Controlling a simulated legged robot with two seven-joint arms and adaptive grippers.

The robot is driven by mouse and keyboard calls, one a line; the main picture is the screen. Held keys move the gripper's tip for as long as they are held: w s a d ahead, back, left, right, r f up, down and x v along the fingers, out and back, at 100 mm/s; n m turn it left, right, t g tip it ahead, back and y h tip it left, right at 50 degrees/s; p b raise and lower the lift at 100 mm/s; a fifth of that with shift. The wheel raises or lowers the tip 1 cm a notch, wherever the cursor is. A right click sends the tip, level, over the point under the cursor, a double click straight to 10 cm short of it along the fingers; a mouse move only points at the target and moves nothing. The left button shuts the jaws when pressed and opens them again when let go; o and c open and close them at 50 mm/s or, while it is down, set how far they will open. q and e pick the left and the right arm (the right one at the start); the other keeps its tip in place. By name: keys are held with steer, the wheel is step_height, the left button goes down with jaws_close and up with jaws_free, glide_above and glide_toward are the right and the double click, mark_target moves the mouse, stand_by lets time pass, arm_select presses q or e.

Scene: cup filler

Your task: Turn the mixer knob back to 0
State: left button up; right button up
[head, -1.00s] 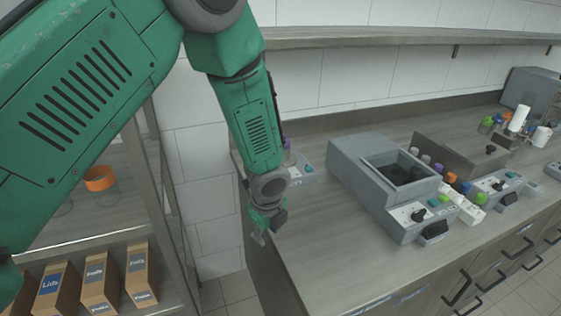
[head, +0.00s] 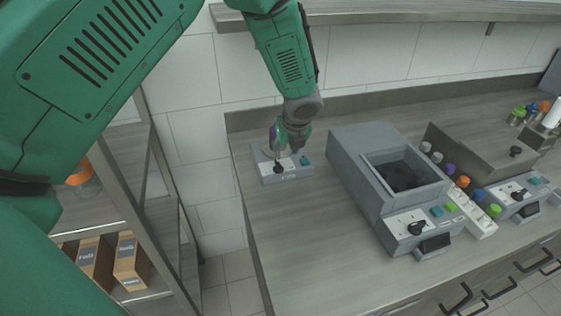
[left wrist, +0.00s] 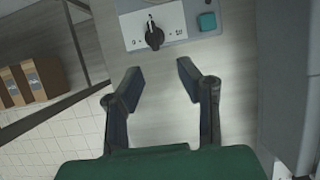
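A small grey unit (head: 268,176) with a white panel stands at the left end of the counter; its front label is too small to read. Its black knob (head: 278,168) also shows in the left wrist view (left wrist: 154,36), with a 0 at its left, a higher mark above and 10 at its right. The knob's pointer seems to point up, away from 0. A teal button (left wrist: 207,21) sits right of it. My left gripper (head: 291,146) is at the unit; in the left wrist view its fingers (left wrist: 159,79) are apart and empty, short of the knob. My right gripper is out of view.
A larger grey machine (head: 356,165) with a dark opening and its own knob (head: 416,228) stands to the right. A shelf (head: 400,14) runs above. A rack with boxes (head: 131,262) is at the left. The front counter is clear.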

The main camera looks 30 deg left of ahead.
mark_target(276, 162)
arm_select(q)
steer(key=a+f, duration=0.2)
steer(key=f, duration=0.1)
steer(key=w+a+f, duration=0.1)
steer(key=a+f, duration=0.1)
steer(key=f, duration=0.1)
steer(key=w+a+f, duration=0.1)
steer(key=a+f, duration=0.2)
steer(key=shift+w+f, duration=0.25)
steer(key=shift+f, duration=0.1)
steer(key=shift+d, duration=0.15)
steer(key=d, duration=0.2)
steer(key=d+r, duration=0.1)
steer(key=d, duration=0.1)
steer(key=shift+w+d+r, duration=0.1)
steer(key=shift+d+r, duration=0.1)
steer(key=shift+d, duration=0.05)
jaws_close()
steer(key=shift+a, duration=1.1)
steer(key=shift+a+f, duration=0.15)
steer(key=shift+a, duration=0.2)
steer(key=shift+a+f, duration=0.1)
steer(key=shift+w+d, duration=0.15)
steer(key=shift+d, duration=0.45)
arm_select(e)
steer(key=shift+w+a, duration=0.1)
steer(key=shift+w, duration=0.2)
